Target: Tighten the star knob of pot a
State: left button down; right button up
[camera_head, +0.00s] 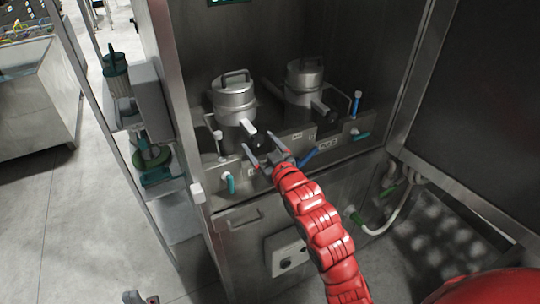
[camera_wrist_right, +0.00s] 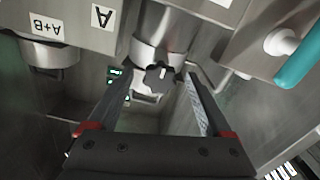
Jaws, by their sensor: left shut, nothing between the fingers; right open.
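Pot a appears to be the left steel lidded pot (camera_head: 233,97) in the cabinet; a label A (camera_wrist_right: 103,16) shows beside its fitting in the right wrist view. Its dark star knob (camera_head: 258,141) sits at the front end of a pale horizontal neck. In the right wrist view the knob (camera_wrist_right: 158,76) faces me, roughly centred between the fingertips. My right gripper (camera_head: 267,156) is open just in front of the knob, one finger on each side, with no contact visible. My left gripper (camera_head: 141,298) is only partly visible at the bottom edge, shut and empty.
A second similar pot (camera_head: 304,82) stands to the right. Teal-handled valves (camera_head: 230,184) line the front panel, with a blue handle (camera_head: 309,157) right of my gripper. A label A+B (camera_wrist_right: 46,27) is close by. A metal post and grey box (camera_head: 148,92) stand left.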

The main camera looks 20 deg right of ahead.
jog(key=s+d+p, duration=0.3)
jog(key=s+p, duration=0.6)
jog(key=s, duration=0.7)
jog(key=shift+s+d, duration=0.2)
jog(key=shift+s, duration=0.2)
